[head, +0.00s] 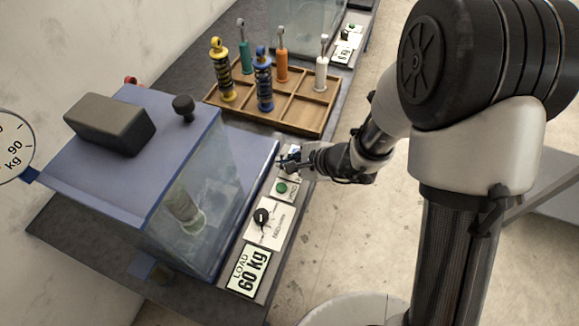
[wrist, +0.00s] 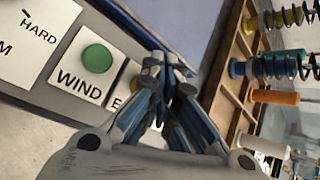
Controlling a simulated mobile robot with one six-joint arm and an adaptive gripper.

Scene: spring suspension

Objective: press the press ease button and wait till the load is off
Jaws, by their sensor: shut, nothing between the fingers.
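My gripper (head: 287,163) is shut and empty, with its fingertips at the far end of the control strip beside the blue press. In the wrist view the closed fingers (wrist: 168,72) lie over a white plate (wrist: 122,95) on which only an "E" shows. The load sign (head: 249,271) reads 60 kg. A pale cylindrical part (head: 184,212) stands behind the press's clear panel.
A black knob (head: 261,217) sits on the strip between the WIND button and load sign. A wooden tray (head: 303,112) with several coloured spring and damper parts stands behind the press. A round kg gauge (head: 12,145) is at the left edge.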

